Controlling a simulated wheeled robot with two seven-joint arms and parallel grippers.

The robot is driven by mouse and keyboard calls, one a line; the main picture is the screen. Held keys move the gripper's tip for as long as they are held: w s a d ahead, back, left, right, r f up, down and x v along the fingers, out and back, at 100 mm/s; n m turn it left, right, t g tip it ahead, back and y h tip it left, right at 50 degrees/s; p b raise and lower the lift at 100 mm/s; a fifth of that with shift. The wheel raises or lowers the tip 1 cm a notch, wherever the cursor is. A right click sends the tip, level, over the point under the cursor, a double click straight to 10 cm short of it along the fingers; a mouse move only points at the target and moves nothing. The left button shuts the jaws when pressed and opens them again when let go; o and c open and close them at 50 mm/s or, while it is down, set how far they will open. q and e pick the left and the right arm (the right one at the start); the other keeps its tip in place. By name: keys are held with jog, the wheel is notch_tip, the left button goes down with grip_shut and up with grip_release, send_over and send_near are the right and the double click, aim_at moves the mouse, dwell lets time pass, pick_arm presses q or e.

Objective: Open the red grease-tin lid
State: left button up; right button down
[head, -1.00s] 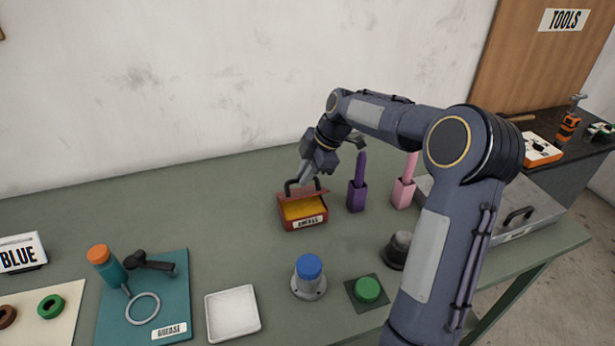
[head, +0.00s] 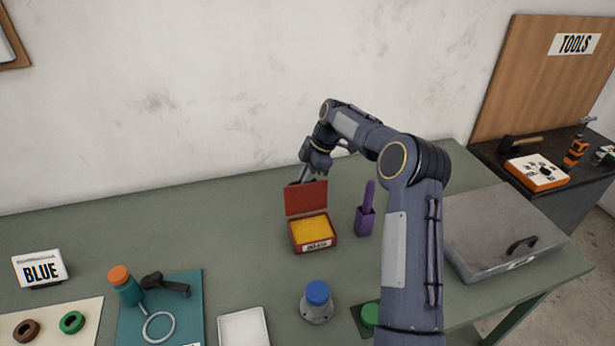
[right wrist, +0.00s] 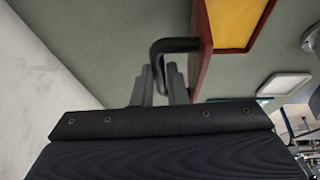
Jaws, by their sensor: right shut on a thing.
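The red grease tin (head: 317,246) sits on the green table with its yellow grease (head: 310,228) showing. Its red lid (head: 306,198) stands raised, about upright, along the back edge. My right gripper (head: 302,180) is behind the lid. In the right wrist view my right gripper (right wrist: 160,85) is shut on the black lid handle (right wrist: 174,46), beside the red lid (right wrist: 205,50). The head view hides most of the handle and fingertips behind the lid. My left gripper is not in view.
A purple tool in a holder (head: 364,215) stands right of the tin. A blue-capped fixture (head: 317,300) and white tray (head: 243,328) are in front. A large metal case (head: 500,230) lies at right.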

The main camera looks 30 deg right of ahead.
jog(key=shift+w+d+f+p, duration=0.1)
jog(key=shift+w+f+p, duration=0.1)
jog(key=shift+w, duration=0.2)
jog(key=shift+w+d+f+p, duration=0.1)
jog(key=shift+w+p, duration=0.05)
jog(key=shift+w, duration=0.2)
jog(key=shift+r, duration=0.1)
jog(key=c, duration=1.8)
grip_release()
jog(key=shift+w, duration=0.1)
jog(key=o, duration=0.3)
jog(key=shift+w+f, duration=0.25)
jog(key=shift+w, duration=0.05)
jog(key=shift+o, duration=0.2)
jog(key=shift+s, duration=0.1)
jog(key=v, duration=0.8)
jog(key=shift+b, duration=0.45)
jog(key=shift+f, duration=0.1)
